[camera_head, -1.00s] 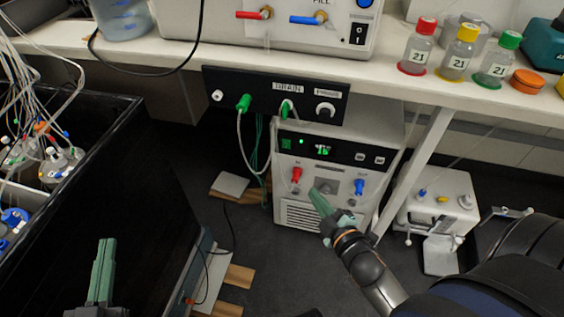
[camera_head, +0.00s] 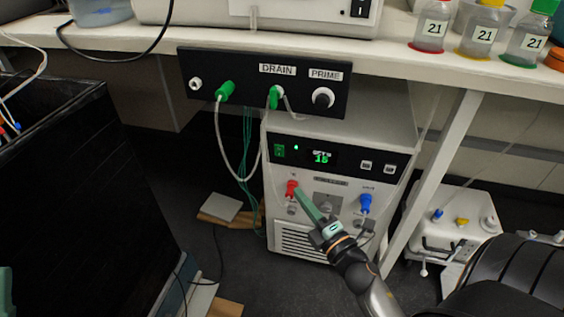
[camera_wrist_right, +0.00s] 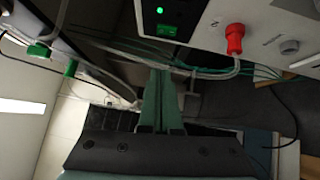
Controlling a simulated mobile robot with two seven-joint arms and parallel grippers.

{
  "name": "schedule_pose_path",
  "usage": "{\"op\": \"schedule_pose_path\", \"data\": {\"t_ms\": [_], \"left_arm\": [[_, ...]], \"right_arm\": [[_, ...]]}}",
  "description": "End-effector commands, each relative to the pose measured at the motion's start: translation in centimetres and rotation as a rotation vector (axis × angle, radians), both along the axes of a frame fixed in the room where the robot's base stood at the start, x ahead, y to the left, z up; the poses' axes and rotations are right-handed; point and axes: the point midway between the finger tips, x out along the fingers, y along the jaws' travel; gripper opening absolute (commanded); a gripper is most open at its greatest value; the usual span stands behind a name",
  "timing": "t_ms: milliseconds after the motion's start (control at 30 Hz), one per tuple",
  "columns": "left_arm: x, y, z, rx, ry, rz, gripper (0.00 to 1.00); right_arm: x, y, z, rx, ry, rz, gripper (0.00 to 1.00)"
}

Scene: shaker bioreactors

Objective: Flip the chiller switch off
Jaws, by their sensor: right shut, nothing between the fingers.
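The chiller (camera_head: 340,190) is a white box under the bench with a black front strip and a lit green display. Its switch (camera_head: 279,151) is a green-lit rocker at the strip's left end, beside a small green light. The switch also shows at the top of the right wrist view (camera_wrist_right: 166,30). My right gripper (camera_head: 298,192) is shut and empty, its green fingers in front of the chiller, near the red connector (camera_head: 291,188) and below the switch. In the wrist view the fingertips (camera_wrist_right: 160,72) appear apart from the switch. Only a sliver of my left gripper (camera_head: 5,290) shows.
A black panel (camera_head: 245,95) labelled DRAIN and PRIME hangs above the chiller, with green connectors and hanging tubes at its left. A blue connector (camera_head: 365,202) sits right of my fingers. A bench leg (camera_head: 435,180) and a small white device (camera_head: 455,225) stand at right.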

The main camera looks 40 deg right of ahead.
Motion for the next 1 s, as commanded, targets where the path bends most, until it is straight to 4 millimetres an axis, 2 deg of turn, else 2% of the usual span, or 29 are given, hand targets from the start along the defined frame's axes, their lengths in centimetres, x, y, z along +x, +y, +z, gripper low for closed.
{"op": "schedule_pose_path", "data": {"t_ms": [233, 367, 867, 1000], "left_arm": [[0.0, 0.0, 0.0, 0.0, 0.001, 0.0, 0.0], [0.0, 0.0, 0.2, -0.001, 0.001, 0.0, 0.0], [0.0, 0.1, 0.9, -0.007, -0.001, -0.002, 0.0], [0.0, 0.1, 1.0, -0.008, 0.0, -0.002, 0.0]], "right_arm": [[0.1, 0.0, 0.1, 0.003, -0.001, 0.0, 0.0], [1.0, -0.1, 0.3, 0.003, -0.002, 0.001, 0.0], [10.0, -0.8, 1.0, 0.003, -0.002, 0.0, 0.0], [11.4, -2.4, 1.3, 0.0, 0.0, -0.001, 0.0]]}}
